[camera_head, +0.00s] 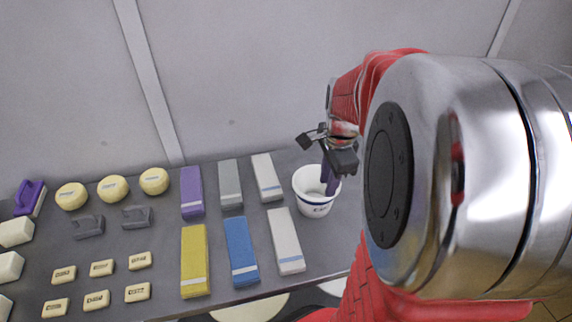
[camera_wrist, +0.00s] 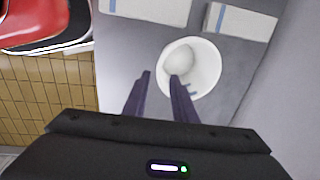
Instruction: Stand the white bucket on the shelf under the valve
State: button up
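The white bucket (camera_head: 312,208) stands upright on the grey table, towards its right end. It has dark print on its side. My gripper (camera_head: 331,178) is over the bucket's right side, pointing down. In the wrist view the bucket (camera_wrist: 207,70) shows from above, with a pale rounded shape inside it. My gripper (camera_wrist: 160,76) has its two purple fingers apart, with the left side of the rim between them in the picture. One finger appears inside the bucket and the other outside. Whether they touch the wall I cannot tell. Neither the valve nor a shelf under it can be made out.
The grey table (camera_head: 155,228) carries several long blocks in purple, grey, white, yellow and blue left of the bucket. A white block (camera_head: 285,240) is close by. Farther left are round yellow pieces, small cream blocks and a purple brush (camera_head: 30,198). A grey wall stands behind.

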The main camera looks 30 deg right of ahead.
jog(key=shift+w+f, duration=0.15)
jog(key=shift+f, duration=1)
jog(key=shift+f, duration=0.1)
jog(key=shift+w+d+f, duration=0.1)
jog(key=shift+w+f, duration=0.05)
jog(key=shift+f, duration=0.7)
jog(key=shift+w+d+f, duration=0.1)
jog(key=shift+w+f, duration=0.05)
jog(key=shift+f, duration=0.65)
jog(key=shift+w+d+f, duration=0.1)
jog(key=shift+w+f, duration=0.05)
jog(key=shift+f, duration=0.7)
grip_shut()
